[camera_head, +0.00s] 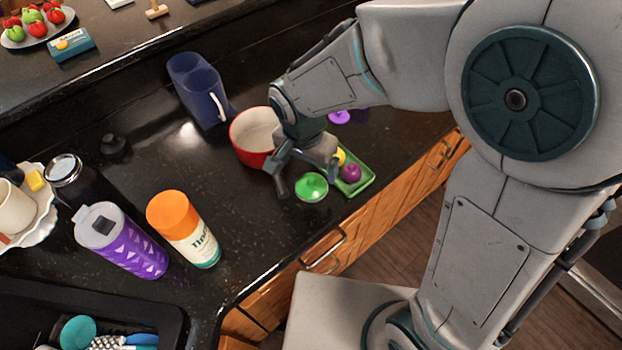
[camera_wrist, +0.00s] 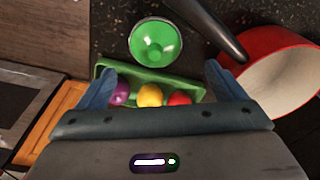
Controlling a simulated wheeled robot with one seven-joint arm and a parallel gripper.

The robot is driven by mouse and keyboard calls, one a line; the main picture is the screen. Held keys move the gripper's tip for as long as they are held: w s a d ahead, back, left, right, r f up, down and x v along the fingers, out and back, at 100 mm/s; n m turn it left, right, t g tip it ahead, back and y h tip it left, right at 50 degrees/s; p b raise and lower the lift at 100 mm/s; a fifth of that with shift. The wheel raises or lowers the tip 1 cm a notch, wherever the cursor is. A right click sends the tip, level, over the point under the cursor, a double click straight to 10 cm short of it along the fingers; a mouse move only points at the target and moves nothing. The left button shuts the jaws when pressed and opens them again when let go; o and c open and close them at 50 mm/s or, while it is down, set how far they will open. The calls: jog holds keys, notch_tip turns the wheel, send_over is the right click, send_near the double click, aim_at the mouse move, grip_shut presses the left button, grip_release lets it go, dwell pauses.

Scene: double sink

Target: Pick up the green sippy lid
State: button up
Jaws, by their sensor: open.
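The green sippy lid (camera_head: 311,187) lies on the black counter near its front edge, just left of a green tray. In the wrist view the lid (camera_wrist: 155,42) is round with a raised centre, beyond my fingertips and apart from them. My gripper (camera_head: 306,178) is open and empty. In the wrist view its two fingers (camera_wrist: 162,82) spread to either side, over the green tray (camera_wrist: 180,77). The tray holds a purple, a yellow and a red ball. In the head view my gripper partly hides the tray (camera_head: 358,188).
A red pot (camera_head: 243,150) with a white inside stands close behind my gripper; its dark handle (camera_wrist: 208,28) reaches near the lid. An orange-capped bottle (camera_head: 184,229), a purple tumbler (camera_head: 121,240) and a blue pitcher (camera_head: 198,90) stand to the left. The counter between bottle and lid is clear.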

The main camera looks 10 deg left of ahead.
aim_at(311, 178)
jog(key=shift+w+d+f+p, duration=0.15)
jog(key=shift+f+p, duration=0.2)
jog(key=shift+f, duration=1.2)
jog(key=shift+w+d+f+p, duration=0.15)
jog(key=shift+f+p, duration=0.2)
jog(key=shift+f, duration=1.2)
jog(key=shift+s, duration=0.1)
jog(key=c, duration=1.1)
